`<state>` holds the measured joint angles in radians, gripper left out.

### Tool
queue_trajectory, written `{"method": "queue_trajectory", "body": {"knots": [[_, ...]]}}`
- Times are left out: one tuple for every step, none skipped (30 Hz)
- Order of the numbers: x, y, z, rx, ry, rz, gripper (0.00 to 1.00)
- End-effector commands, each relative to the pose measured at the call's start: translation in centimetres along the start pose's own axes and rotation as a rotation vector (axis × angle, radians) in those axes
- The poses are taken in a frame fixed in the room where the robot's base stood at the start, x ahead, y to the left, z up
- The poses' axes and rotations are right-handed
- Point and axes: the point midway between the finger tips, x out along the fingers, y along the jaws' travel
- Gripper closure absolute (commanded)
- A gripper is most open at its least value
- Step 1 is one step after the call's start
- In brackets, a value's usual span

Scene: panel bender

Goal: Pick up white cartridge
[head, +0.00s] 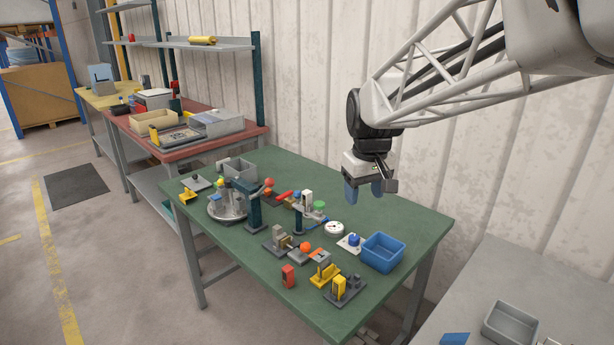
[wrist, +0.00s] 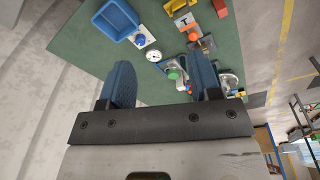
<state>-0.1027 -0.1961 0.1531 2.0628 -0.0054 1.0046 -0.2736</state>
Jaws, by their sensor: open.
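A small upright white block (head: 307,199) stands in a holder near the middle of the green table in the head view. It is the closest match to the white cartridge, but it is too small to be sure. In the wrist view I cannot tell it apart from the parts around the green knob (wrist: 173,74). My gripper (head: 364,191) hangs above the back right of the table, well clear of everything on it. Its two blue fingers (wrist: 162,80) are apart with nothing held between them.
A blue bin (head: 382,252) stands at the table's right, beside a white plate with a blue knob (head: 349,243) and a round white gauge (head: 334,229). Several small fixtures crowd the middle, including a yellow one (head: 325,275) and a red block (head: 288,276). The back right corner is clear.

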Motion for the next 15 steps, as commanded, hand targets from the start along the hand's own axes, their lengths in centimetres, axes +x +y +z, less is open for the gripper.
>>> {"method": "queue_trajectory", "body": {"knots": [[0.4,0.1,-1.5,-0.018,-0.007,-0.003,0.43],[0.6,0.1,-2.3,-0.029,-0.01,-0.004,0.43],[0.8,0.1,-3.4,-0.043,-0.014,-0.006,0.43],[1.0,0.1,-4.1,-0.053,-0.016,-0.007,0.43],[1.2,0.2,-4.9,-0.064,-0.02,-0.009,0.43],[1.5,0.2,-6.0,-0.079,-0.023,-0.011,0.43],[1.8,0.2,-6.8,-0.09,-0.026,-0.012,0.43],[2.0,0.2,-7.6,-0.101,-0.029,-0.013,0.43],[2.4,0.1,-8.6,-0.116,-0.032,-0.015,0.43],[2.7,0.1,-9.4,-0.127,-0.035,-0.017,0.43],[3.0,0.1,-10.2,-0.137,-0.038,-0.018,0.43],[3.4,0.1,-11.2,-0.152,-0.041,-0.02,0.43],[3.7,0.0,-12.0,-0.163,-0.044,-0.022,0.43],[4.0,0.0,-12.8,-0.173,-0.047,-0.023,0.43],[4.5,0.0,-13.8,-0.187,-0.051,-0.025,0.43]]}}
